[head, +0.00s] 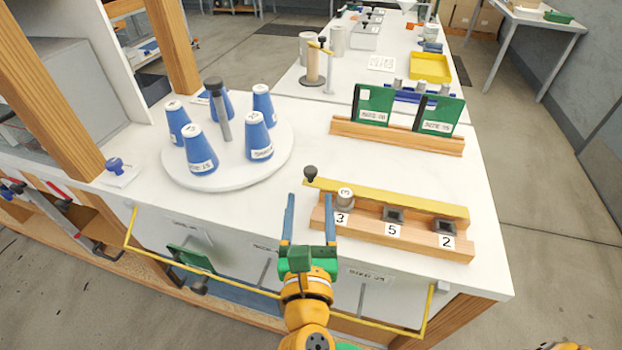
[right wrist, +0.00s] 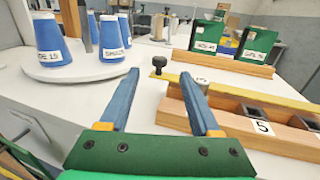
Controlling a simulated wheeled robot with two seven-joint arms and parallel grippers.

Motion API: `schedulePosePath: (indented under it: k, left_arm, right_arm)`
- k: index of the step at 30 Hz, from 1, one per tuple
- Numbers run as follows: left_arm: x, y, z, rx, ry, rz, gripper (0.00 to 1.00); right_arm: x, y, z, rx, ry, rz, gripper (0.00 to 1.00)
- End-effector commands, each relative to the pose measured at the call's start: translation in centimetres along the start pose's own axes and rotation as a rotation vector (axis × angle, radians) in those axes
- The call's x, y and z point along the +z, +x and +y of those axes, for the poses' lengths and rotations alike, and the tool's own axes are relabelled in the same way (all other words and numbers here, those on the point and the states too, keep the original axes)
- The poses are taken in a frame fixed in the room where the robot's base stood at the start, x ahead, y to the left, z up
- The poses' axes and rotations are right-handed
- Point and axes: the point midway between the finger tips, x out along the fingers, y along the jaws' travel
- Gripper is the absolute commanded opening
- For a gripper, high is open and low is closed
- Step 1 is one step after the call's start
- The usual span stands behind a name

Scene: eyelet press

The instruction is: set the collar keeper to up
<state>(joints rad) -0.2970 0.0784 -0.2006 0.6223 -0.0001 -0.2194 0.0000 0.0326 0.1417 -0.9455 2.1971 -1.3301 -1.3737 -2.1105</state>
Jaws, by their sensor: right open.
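A long yellow bar (head: 400,202) with a dark round knob (head: 310,172) at its left end lies along the back of a wooden block (head: 400,243); I take it for the collar keeper. The bar lies low and flat, and the knob stands up from it. The block has sockets labelled 3, 5 and 2. A grey collar-like piece (head: 345,197) marked 3 sits at socket 3; the other two look empty. My right gripper (head: 310,205) is open and empty, in front of the knob and left of the block. The right wrist view shows the knob (right wrist: 159,63) beyond the fingertips.
A white turntable (head: 227,178) with several blue cones stands at the left. A wooden rack (head: 400,135) with two green labelled cards stands behind the block. A yellow rail (head: 210,272) runs along the table's front edge. White tabletop between turntable and block is clear.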

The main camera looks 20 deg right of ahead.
Motion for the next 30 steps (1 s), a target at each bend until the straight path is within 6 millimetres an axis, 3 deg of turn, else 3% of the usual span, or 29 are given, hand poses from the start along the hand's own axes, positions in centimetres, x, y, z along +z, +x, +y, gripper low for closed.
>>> schedulePosePath:
  k: [1,4,12,21,22,29,30]
  left_arm:
    - [0.2,0.8,0.0,0.0,0.0,-0.002,0.5]
    - [0.3,0.6,0.0,0.0,0.0,-0.005,0.5]
    - [0.4,0.3,0.0,0.0,0.0,-0.008,0.5]
    - [0.4,0.3,-0.1,-0.001,0.0,-0.008,0.5]
    - [0.4,0.3,-0.1,-0.001,0.0,-0.008,0.5]
    - [0.4,0.3,-0.1,-0.001,0.0,-0.008,0.5]
    - [0.4,0.3,-0.1,-0.001,0.0,-0.007,0.5]
  right_arm:
    - [-0.8,0.1,0.0,0.0,-0.001,-0.001,0.64]
    - [-0.7,1.2,0.0,-0.002,-0.002,-0.003,0.64]
    - [-0.6,6.3,0.0,-0.002,-0.002,-0.001,0.64]
    - [-0.6,7.1,0.0,0.0,0.001,0.002,0.64]
    - [-0.6,7.1,0.0,0.0,0.001,0.002,0.61]
    - [-0.6,7.1,0.0,0.0,0.001,0.002,0.0]
    - [-0.6,7.1,0.0,0.0,0.002,0.002,0.0]
